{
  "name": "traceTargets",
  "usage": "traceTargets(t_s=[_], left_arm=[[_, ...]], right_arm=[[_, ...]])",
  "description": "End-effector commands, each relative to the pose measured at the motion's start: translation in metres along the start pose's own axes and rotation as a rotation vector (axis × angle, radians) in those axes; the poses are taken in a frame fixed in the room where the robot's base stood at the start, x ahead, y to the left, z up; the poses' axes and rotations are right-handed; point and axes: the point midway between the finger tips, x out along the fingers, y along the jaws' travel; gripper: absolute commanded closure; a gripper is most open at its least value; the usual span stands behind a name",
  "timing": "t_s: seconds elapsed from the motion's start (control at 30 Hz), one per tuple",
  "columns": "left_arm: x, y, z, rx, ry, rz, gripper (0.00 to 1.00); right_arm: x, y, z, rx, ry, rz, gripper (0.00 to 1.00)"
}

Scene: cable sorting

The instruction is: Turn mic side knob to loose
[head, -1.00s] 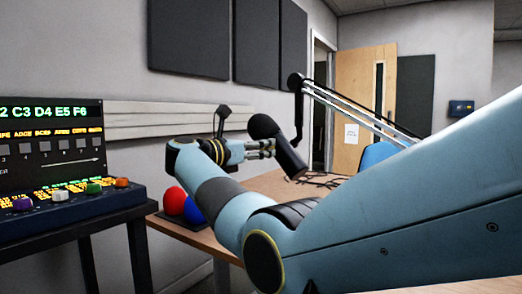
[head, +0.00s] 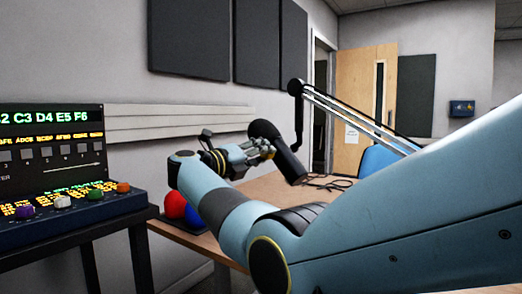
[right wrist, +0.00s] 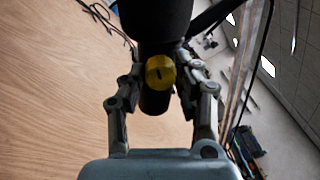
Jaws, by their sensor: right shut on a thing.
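The black microphone (head: 279,151) hangs tilted from its boom arm above the wooden desk. In the right wrist view its dark body (right wrist: 155,22) runs down the top middle, with a round yellow side knob (right wrist: 160,72) facing me. The knob has a short dark mark on its face, standing almost upright with a slight slant. My right gripper (head: 268,147) reaches the microphone's side. In the right wrist view my right gripper (right wrist: 162,80) is shut on the knob, one finger on each side. The knob is hidden in the head view. My left gripper is not in view.
The boom arm (head: 350,113) runs right from the microphone. Cables (head: 333,183) lie on the desk (head: 285,190) behind it. A red ball (head: 174,205) and a blue ball stand at the desk's left. A control console (head: 60,160) stands at left.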

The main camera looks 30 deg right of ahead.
Motion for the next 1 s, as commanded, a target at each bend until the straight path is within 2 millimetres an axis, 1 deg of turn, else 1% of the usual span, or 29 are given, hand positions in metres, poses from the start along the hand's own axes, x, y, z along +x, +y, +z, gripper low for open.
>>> traceTargets(t_s=[0.03,0.2,0.5,0.7,1.0], left_arm=[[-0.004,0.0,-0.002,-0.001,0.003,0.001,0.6],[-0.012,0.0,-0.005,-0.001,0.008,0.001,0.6],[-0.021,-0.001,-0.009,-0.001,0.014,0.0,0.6],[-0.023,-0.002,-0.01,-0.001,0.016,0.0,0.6],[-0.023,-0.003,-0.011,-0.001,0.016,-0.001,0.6]], right_arm=[[0.0,-0.002,0.002,-0.039,-0.003,0.002,1.0],[0.0,-0.002,0.002,-0.173,-0.011,0.003,1.0],[0.0,0.0,0.001,-0.335,-0.02,0.005,1.0],[0.0,0.001,0.0,-0.383,-0.022,0.005,1.0],[0.0,0.002,0.0,-0.397,-0.023,0.006,1.0]])
